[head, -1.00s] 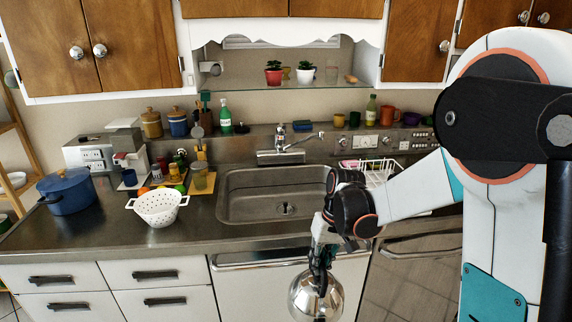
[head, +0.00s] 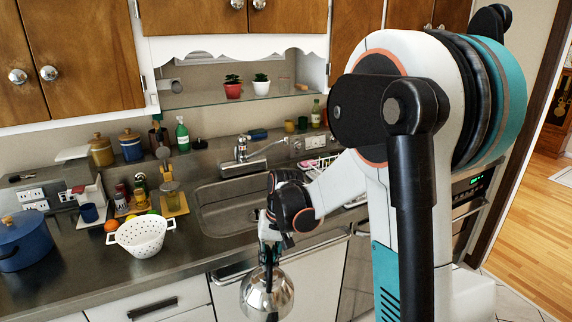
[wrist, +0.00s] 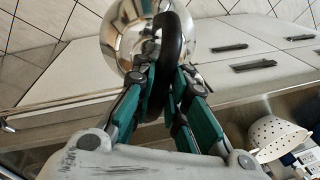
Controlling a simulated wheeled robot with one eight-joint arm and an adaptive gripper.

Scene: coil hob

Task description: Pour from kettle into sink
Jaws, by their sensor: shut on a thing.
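The kettle (head: 266,294) is shiny metal with a dark handle. It hangs below my gripper in front of the counter, beneath the level of the worktop. It also shows in the wrist view (wrist: 127,32), where my gripper (wrist: 168,75) is shut on its dark handle (wrist: 176,50). In the head view my gripper (head: 269,255) is partly hidden by the wrist. The sink (head: 226,207) is a steel basin in the counter, behind the gripper and kettle. My wrist covers its right part. The faucet (head: 243,150) stands at the back of the sink.
A white colander (head: 140,238) stands on the counter left of the sink, with a blue pot (head: 22,240) farther left. A dish rack (head: 322,166) is to the right of the sink. Bottles and jars crowd the back. Drawers (head: 150,300) face the kettle's side.

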